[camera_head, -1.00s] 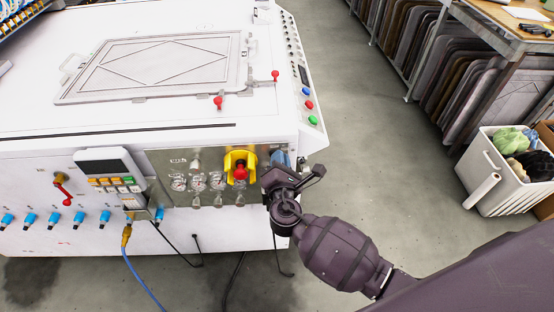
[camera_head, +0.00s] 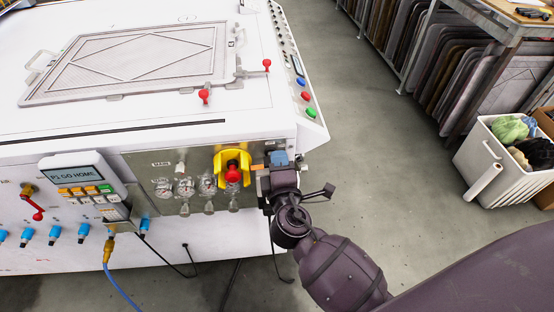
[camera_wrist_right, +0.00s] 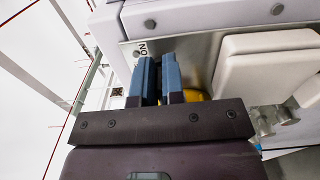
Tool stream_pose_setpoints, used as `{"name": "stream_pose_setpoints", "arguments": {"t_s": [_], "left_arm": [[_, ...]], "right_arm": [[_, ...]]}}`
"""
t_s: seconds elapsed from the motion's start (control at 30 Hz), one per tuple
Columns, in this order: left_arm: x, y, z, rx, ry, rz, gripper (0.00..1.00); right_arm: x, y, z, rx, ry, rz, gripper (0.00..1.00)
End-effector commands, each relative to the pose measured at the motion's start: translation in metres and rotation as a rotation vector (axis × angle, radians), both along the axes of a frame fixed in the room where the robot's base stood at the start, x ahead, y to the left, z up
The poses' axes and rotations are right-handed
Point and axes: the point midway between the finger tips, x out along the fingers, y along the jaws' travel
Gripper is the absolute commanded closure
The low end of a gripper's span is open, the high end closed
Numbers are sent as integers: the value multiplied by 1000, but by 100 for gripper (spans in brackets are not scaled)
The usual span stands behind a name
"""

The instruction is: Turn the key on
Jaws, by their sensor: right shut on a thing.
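My right gripper (camera_head: 279,158) is at the right end of the metal control panel (camera_head: 165,205) on the machine's front. My left gripper is in neither current view.
A red button in a yellow surround (camera_head: 232,170) is just left of the gripper, with several gauges beyond it. A handheld pendant (camera_head: 84,172) hangs further left, its screen reading "P1 GO HOME". A white basket (camera_head: 500,165) stands on the floor at right.

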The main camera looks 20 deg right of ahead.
Motion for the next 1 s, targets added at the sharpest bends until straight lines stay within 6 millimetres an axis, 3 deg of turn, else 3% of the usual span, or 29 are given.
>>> {"name": "stream_pose_setpoints", "arguments": {"t_s": [0.63,0.67,0.8,1.0], "left_arm": [[-1,-1,-4,-3,6,1,40],[-1,-1,-4,-3,6,1,40],[-1,-2,-5,-4,5,0,40],[-1,-2,-5,-4,5,-1,40]], "right_arm": [[0,0,-2,50,-12,0,100],[0,0,-2,50,-12,0,87],[0,0,-2,49,-12,0,66],[0,0,-1,47,-13,0,65]]}}
